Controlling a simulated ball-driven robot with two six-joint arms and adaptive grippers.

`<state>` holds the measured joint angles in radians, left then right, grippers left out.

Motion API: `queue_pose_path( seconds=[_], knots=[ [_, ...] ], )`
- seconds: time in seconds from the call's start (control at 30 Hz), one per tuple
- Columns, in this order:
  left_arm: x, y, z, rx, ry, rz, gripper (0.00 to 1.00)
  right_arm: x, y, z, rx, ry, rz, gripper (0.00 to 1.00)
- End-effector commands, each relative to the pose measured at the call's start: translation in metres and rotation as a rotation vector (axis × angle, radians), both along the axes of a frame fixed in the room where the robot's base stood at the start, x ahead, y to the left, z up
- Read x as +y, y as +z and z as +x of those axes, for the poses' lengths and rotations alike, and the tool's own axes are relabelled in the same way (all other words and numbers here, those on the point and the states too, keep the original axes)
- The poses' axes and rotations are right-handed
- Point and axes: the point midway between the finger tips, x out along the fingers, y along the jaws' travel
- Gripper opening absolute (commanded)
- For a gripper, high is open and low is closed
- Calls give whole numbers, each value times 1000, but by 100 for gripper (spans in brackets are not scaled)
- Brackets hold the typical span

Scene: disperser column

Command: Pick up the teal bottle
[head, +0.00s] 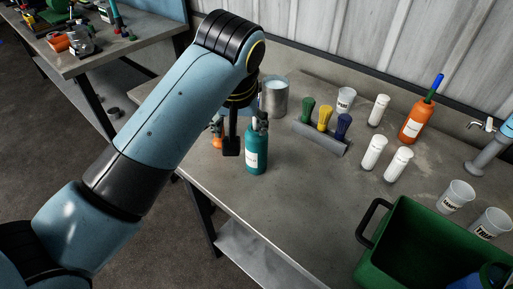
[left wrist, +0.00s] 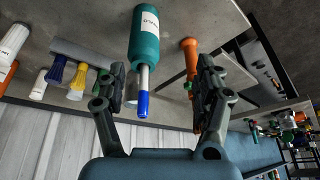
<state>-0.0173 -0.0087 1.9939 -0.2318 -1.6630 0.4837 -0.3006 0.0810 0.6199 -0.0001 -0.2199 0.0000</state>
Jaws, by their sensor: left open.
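The teal bottle (head: 256,158) stands upright on the grey workbench, with a white label on its side. In the left wrist view the teal bottle (left wrist: 146,42) shows a pale neck with a blue tip. My left gripper (head: 247,136) is at the bottle's upper part and partly hides its top. In the left wrist view my left gripper (left wrist: 162,68) is open, with the neck and blue tip between its fingers, closer to the left finger. Neither finger clearly touches the bottle. My right gripper is in neither view.
An orange bottle (head: 216,140) stands just left of the gripper, mostly hidden. A metal can (head: 274,98) is behind. A grey rack (head: 320,139) with coloured-top items, white bottles (head: 373,153) and a green crate (head: 395,240) are to the right. The bench front is clear.

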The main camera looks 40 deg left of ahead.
Motion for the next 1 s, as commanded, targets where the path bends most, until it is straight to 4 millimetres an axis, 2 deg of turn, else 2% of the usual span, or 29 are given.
queue_pose_path(
  seconds=[0.03, 0.1, 0.27, 0.5, 0.73, 1.0],
  knots=[
    [-2, 7, 17, -12, 43, -8, 69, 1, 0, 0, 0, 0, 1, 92],
    [-3, 13, 34, -22, 97, -14, 69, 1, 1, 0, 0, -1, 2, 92],
    [-3, 13, 52, -30, 157, -19, 69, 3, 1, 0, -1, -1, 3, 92],
    [6, -23, 63, -30, 159, -18, 69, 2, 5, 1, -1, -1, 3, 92],
    [10, -41, 68, -29, 157, -19, 69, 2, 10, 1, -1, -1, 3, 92],
    [16, -77, 79, -32, 157, -20, 69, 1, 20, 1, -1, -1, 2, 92]
  ],
)
